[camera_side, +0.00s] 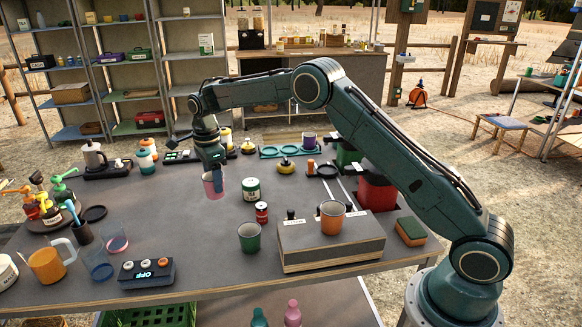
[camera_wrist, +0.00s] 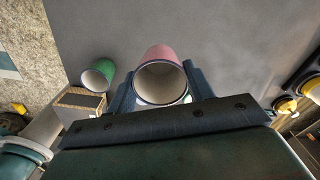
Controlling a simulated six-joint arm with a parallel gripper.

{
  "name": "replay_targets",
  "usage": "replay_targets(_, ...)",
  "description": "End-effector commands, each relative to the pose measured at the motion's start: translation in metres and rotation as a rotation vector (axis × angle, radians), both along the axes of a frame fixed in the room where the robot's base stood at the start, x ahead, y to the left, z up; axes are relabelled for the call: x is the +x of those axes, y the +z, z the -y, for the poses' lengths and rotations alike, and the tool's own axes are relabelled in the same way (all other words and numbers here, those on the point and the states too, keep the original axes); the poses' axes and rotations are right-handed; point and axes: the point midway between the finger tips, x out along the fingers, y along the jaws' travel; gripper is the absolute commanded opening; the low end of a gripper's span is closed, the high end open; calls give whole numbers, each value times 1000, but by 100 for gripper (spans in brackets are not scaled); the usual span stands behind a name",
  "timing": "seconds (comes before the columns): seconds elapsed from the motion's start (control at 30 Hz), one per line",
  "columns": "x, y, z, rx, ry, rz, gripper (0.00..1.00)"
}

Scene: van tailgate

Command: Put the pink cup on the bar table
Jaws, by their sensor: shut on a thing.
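The pink cup (camera_side: 213,188) is held in my gripper (camera_side: 214,172), above the grey tabletop (camera_side: 195,240), left of the middle. In the wrist view the pink cup (camera_wrist: 158,58) sits between the two fingers of my gripper (camera_wrist: 160,88), with its pale open mouth toward the camera. The fingers are shut on its sides. The cup looks upright in the side view, and bare grey tabletop shows beyond it in the wrist view. I cannot tell its exact height above the table.
A green cup (camera_side: 249,237) stands at the front middle, near a red can (camera_side: 261,212) and a green-and-white tin (camera_side: 251,189). An orange cup (camera_side: 332,217) stands on a grey box (camera_side: 325,243). Clear glasses (camera_side: 98,264) stand front left. Bare tabletop lies around the held cup.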

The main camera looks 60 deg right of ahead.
Motion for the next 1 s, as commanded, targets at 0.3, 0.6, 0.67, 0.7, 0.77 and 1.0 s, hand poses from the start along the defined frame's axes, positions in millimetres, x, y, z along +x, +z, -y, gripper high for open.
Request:
replay_targets(0.3,0,-44,0,0,0,0,28)
replay_targets(0.6,0,-49,0,0,0,0,28)
replay_targets(0.67,0,-53,0,0,0,-2,28)
replay_targets(0.7,0,-57,0,0,0,-2,28)
replay_targets(0.77,0,-63,0,0,0,-2,28)
replay_targets(1.0,0,-87,0,0,0,-1,28)
